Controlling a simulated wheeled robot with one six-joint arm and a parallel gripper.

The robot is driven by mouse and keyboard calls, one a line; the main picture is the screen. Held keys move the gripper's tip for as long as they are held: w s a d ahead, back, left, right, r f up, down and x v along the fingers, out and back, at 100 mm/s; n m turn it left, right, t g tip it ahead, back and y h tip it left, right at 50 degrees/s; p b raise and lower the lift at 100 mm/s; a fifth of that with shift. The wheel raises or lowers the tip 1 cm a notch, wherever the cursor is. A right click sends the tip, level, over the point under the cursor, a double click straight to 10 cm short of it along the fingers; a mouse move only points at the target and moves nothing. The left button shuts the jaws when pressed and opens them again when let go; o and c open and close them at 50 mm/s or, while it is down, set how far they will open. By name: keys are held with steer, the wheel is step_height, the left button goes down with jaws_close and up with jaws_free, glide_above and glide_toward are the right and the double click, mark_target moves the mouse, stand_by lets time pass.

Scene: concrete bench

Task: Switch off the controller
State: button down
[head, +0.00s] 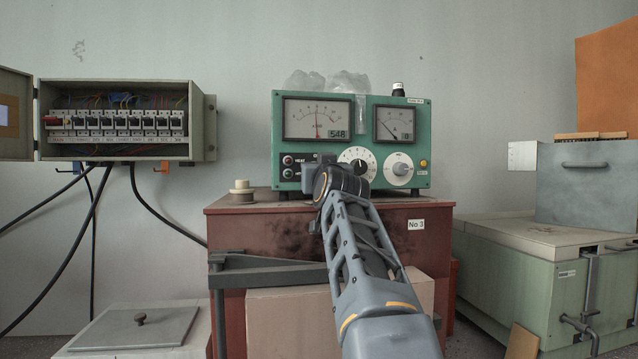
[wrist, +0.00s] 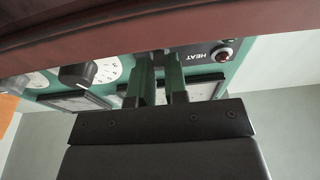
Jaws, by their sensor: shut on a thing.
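The controller (head: 362,119) is a green box with two needle meters, standing on a red-brown cabinet. A digital readout on the left meter shows 548. Its black HEAT panel (head: 291,166) has two small round fittings at lower left; the HEAT label (wrist: 197,57) shows upside down in the wrist view. A white dial with a dark knob (head: 357,164) is to the right of the panel. My gripper (wrist: 161,75) is at the controller's front, between the HEAT label and the dial. Its fingers are close together, shut on a small control, mostly hidden by them. In the head view my wrist covers this spot.
The cabinet's (head: 310,225) top edge runs close to my gripper. A cream round object (head: 241,191) sits on its left end. An open breaker box (head: 125,120) hangs at left with black cables. A green chest (head: 545,270) stands at right.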

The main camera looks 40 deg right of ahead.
steer(key=shift+f, duration=0.1)
stand_by(0.3)
steer(key=c, duration=1.1)
jaws_free()
steer(key=shift+c, duration=0.2)
steer(key=b+v, duration=0.4)
steer(key=v, duration=0.9)
steer(key=shift+s+a, duration=0.15)
steer(key=shift+s, duration=0.2)
steer(key=shift+f, duration=0.1)
